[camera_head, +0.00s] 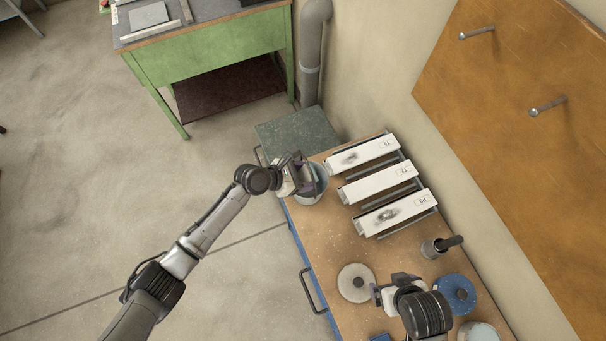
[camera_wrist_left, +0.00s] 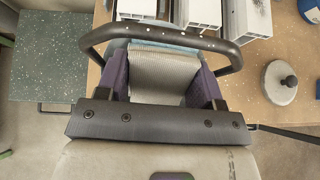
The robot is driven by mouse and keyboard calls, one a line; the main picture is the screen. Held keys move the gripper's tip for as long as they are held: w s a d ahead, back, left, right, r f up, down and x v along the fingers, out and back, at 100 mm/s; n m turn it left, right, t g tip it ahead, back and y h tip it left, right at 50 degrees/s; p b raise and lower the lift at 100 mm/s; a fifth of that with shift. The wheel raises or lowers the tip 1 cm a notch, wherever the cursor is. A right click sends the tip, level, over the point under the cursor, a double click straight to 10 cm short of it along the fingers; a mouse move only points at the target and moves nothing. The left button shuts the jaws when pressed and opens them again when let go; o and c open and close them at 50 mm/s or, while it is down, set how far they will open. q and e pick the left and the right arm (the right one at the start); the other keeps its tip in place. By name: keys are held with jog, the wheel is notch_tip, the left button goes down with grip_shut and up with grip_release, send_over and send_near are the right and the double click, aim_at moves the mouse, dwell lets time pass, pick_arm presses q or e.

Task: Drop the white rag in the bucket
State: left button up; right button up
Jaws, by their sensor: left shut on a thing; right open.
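My left gripper (camera_head: 308,178) is over the bucket (camera_head: 314,196), a round grey-blue vessel at the far left end of the wooden bench. In the left wrist view its purple fingers are shut on the white rag (camera_wrist_left: 164,76), a pale ribbed cloth. The bucket's blue edge (camera_wrist_left: 118,46) shows just beyond the rag. I cannot tell how deep the rag hangs. In the head view the arm and gripper mostly hide the rag. My right gripper (camera_head: 391,287) is open and appears empty above the near part of the bench.
Several white profiles (camera_head: 378,183) lie on racks right of the bucket. A pale round lidded thing (camera_head: 356,282), a blue one (camera_head: 455,294) and a cup with a dark handle (camera_head: 434,248) stand nearer. A grey-green speckled surface (camera_head: 297,133) adjoins the bench's far end.

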pick_arm(q)
jog(key=o, duration=1)
jog(key=shift+a+r, duration=0.15)
jog(key=shift+a, duration=0.05)
jog(key=p+v, duration=0.1)
jog(key=v, duration=1.2)
jog(key=shift+a+r, duration=0.1)
jog(key=shift+a, duration=0.05)
